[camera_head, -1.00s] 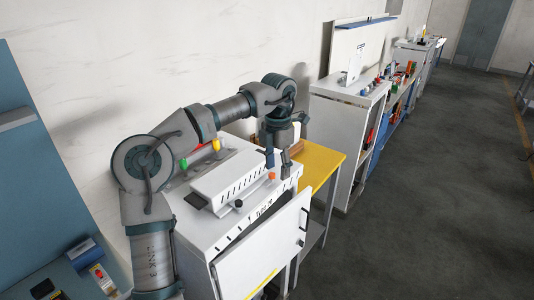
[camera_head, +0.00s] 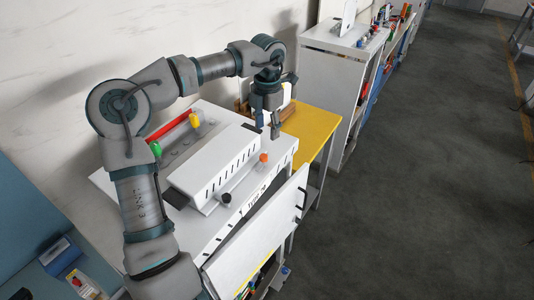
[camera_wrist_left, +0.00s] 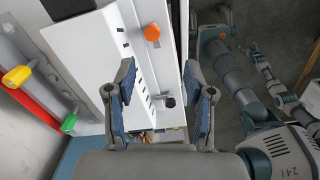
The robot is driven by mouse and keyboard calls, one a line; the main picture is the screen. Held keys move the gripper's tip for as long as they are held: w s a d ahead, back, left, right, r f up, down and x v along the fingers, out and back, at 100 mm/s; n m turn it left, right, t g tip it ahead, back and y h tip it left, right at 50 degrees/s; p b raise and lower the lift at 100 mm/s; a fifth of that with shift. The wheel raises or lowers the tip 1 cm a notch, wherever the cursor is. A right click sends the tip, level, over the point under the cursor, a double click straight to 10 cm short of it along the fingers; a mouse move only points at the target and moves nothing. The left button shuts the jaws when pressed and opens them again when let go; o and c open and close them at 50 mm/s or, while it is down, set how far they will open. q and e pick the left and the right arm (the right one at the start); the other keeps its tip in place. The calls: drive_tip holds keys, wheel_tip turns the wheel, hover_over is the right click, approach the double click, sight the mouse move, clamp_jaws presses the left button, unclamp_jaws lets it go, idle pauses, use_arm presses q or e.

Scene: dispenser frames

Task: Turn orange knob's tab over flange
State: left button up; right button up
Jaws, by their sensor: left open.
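The orange knob (camera_head: 263,158) sits on the front part of the white dispenser (camera_head: 185,236), beside its slotted raised cover (camera_head: 215,165). It also shows in the left wrist view (camera_wrist_left: 152,33), beyond the fingertips. Its tab and the flange are too small to tell apart. My left gripper (camera_head: 268,129) is open and empty, above and behind the knob and apart from it. In the left wrist view the two blue-padded fingers (camera_wrist_left: 159,72) are spread wide with nothing between them touching. My right gripper does not show.
A black knob (camera_head: 226,198) stands on the same front strip. Yellow (camera_head: 194,120) and green (camera_head: 154,149) knobs and a red bar (camera_head: 168,126) lie behind the cover. The white door (camera_head: 258,232) stands open in front. A yellow table (camera_head: 312,128) adjoins at right.

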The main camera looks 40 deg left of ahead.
sight(263, 156)
use_arm(q)
drive_tip(key=a+f, duration=0.1)
drive_tip(key=f, duration=0.2)
drive_tip(key=a+f, duration=0.1)
drive_tip(key=f, duration=0.1)
drive_tip(key=a+f, duration=0.1)
drive_tip(key=f, duration=0.2)
drive_tip(key=shift+f, duration=0.35)
drive_tip(key=shift+s+d+f, duration=0.15)
drive_tip(key=shift+s+f, duration=0.05)
drive_tip(key=shift+f, duration=0.35)
drive_tip(key=shift+s+d+f, duration=0.1)
drive_tip(key=shift+s+f, duration=0.05)
drive_tip(key=shift+f, duration=0.4)
drive_tip(key=shift+w+d+f+p, duration=0.3)
drive_tip(key=shift+d+f, duration=0.05)
drive_tip(key=shift+d, duration=0.35)
drive_tip(key=shift+w+d, duration=0.15)
drive_tip(key=shift+d, duration=0.05)
drive_tip(key=shift+d+r, duration=0.1)
drive_tip(key=shift+d, duration=0.05)
drive_tip(key=shift+a, duration=0.2)
drive_tip(key=c, duration=0.4)
drive_tip(key=shift+a, duration=0.45)
clamp_jaws()
drive_tip(key=shift+d, duration=0.3)
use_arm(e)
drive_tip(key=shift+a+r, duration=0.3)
